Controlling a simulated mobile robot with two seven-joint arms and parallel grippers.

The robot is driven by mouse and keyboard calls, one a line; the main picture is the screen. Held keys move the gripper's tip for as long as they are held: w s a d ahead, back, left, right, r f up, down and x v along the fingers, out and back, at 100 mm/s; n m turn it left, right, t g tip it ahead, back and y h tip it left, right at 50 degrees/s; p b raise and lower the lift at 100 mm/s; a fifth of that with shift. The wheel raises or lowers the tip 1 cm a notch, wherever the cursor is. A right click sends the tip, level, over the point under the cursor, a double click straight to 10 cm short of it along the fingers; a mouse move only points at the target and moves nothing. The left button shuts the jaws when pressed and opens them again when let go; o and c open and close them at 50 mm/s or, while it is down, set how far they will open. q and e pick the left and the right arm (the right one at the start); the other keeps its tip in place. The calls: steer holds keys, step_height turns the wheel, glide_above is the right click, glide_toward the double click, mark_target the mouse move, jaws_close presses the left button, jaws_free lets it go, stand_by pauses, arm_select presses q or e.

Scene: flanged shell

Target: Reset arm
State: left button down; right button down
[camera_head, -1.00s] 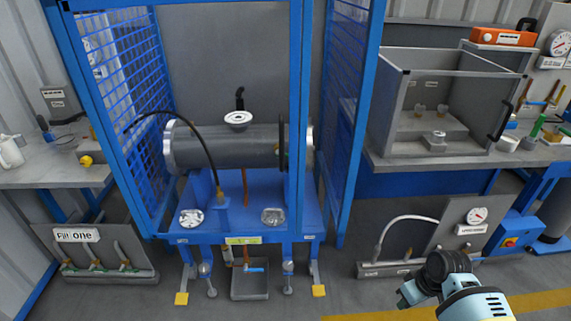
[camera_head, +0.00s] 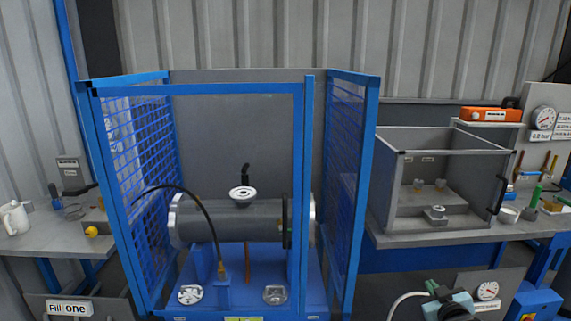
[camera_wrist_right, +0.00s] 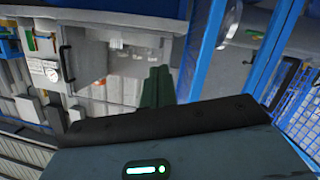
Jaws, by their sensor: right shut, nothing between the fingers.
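My right gripper (camera_head: 436,289) shows at the bottom right of the head view, in front of the lower panel and its gauge (camera_head: 488,290). In the right wrist view its dark fingers (camera_wrist_right: 157,76) are together, with nothing between them. The fingers point toward the clear-walled box and the bench. My left gripper is not in either view.
A blue caged stand (camera_head: 343,200) holds a grey flanged shell (camera_head: 240,226) with a black hose. The clear-walled box (camera_head: 412,206) stands on the right bench. A white jug (camera_head: 15,217) and a yellow object (camera_head: 91,231) are on the left bench.

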steer(key=s+a+f+g+y, duration=0.1)
steer(key=s+a+f, duration=0.4)
steer(key=s+f, duration=0.4)
steer(key=s+a+f+g+y, duration=0.1)
steer(key=s+a+f+g, duration=0.1)
steer(key=s+a+f, duration=0.6)
steer(key=s+a+f+g+y, duration=0.1)
steer(key=s+a, duration=0.1)
steer(key=s, duration=1.2)
steer(key=s+a+f+m+g, duration=0.1)
steer(key=s+a+f+g, duration=0.1)
steer(key=s, duration=1.2)
steer(key=shift+s+a+f+y, duration=0.2)
steer(key=shift+s+a+y, duration=0.15)
steer(key=shift+a, duration=0.5)
steer(key=shift+d, duration=0.1)
